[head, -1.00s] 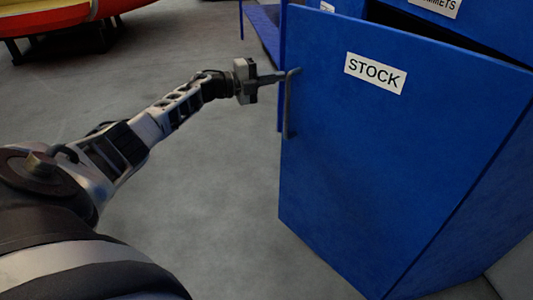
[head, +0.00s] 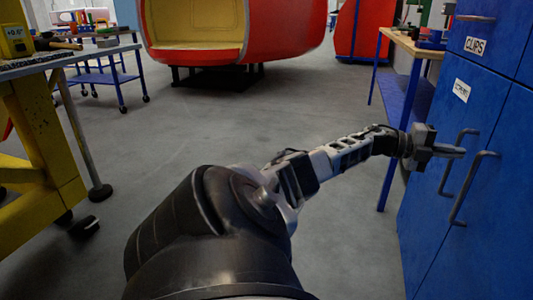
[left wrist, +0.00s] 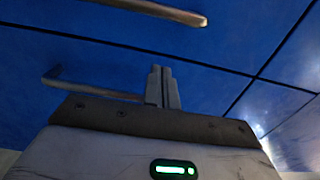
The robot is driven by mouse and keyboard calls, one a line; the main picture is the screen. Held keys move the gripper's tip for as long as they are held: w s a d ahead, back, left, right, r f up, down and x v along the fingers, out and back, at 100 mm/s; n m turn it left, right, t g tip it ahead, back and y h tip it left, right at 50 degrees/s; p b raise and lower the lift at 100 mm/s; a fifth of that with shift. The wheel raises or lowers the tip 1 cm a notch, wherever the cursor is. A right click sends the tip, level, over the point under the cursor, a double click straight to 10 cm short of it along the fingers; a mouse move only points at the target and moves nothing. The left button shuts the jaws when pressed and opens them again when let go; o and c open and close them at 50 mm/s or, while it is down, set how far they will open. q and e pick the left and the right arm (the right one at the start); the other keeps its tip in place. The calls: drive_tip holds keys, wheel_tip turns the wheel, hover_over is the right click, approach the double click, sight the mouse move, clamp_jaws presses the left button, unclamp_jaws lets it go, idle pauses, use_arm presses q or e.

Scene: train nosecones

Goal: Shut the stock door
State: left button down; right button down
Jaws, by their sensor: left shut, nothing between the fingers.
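The blue cabinet fronts (head: 420,225) stand at the right of the head view, with two dark bar handles side by side, a left one (head: 455,160) and a right one (head: 472,190). The fronts look flush, with thin seams. My left gripper (head: 460,152) is shut and empty, its fingertips close to the handles; contact cannot be told. The left wrist view shows the closed fingers (left wrist: 162,72) before the blue panels, with a handle (left wrist: 95,88) beside them. My right gripper is out of view.
A CLIPS drawer (head: 477,45) is above the fronts. A wooden-topped bench (head: 412,45) with blue legs stands beyond the cabinet. A red nosecone (head: 285,45) is at the back, and a yellow-framed workbench (head: 45,140) is at left. The floor (head: 240,120) between is clear.

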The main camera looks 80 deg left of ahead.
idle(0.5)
